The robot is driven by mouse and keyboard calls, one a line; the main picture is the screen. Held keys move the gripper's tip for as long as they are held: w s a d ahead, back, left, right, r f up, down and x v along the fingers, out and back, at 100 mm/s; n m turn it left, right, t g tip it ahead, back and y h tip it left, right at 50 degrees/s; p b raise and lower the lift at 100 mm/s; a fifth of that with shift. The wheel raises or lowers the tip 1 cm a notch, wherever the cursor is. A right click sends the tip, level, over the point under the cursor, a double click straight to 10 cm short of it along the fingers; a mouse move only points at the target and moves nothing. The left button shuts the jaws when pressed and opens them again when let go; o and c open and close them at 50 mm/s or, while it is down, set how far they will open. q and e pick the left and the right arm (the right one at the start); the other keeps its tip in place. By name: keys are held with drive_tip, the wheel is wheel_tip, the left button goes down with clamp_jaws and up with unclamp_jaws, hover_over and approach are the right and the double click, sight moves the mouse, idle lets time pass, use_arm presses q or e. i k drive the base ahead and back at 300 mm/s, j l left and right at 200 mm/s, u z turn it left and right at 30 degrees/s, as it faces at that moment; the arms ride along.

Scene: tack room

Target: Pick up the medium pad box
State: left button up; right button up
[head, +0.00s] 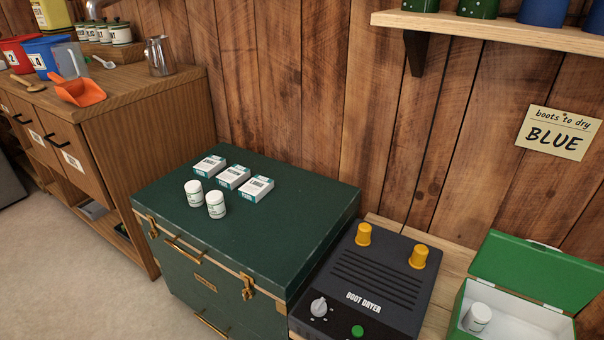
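Three white-and-teal pad boxes lie in a slanted row on top of the dark green trunk (285,225). They are a left box (209,166), a middle box (234,177) and a right box (257,189). Their sizes look close, and I cannot tell for certain which is the medium one. The boxes are apart, with narrow gaps between them. Neither of my grippers shows in the head view.
Two white jars (194,193) (216,204) stand in front of the boxes. A black boot dryer (375,278) and an open green case (532,270) holding a white jar (477,317) are at right. A wooden cabinet (160,125) stands left. The trunk's right part is clear.

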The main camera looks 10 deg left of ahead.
sight(236, 175)
drive_tip(key=j+z, duration=0.8)
drive_tip(key=j, duration=0.15)
drive_tip(key=j+z, duration=0.4)
drive_tip(key=j, duration=0.1)
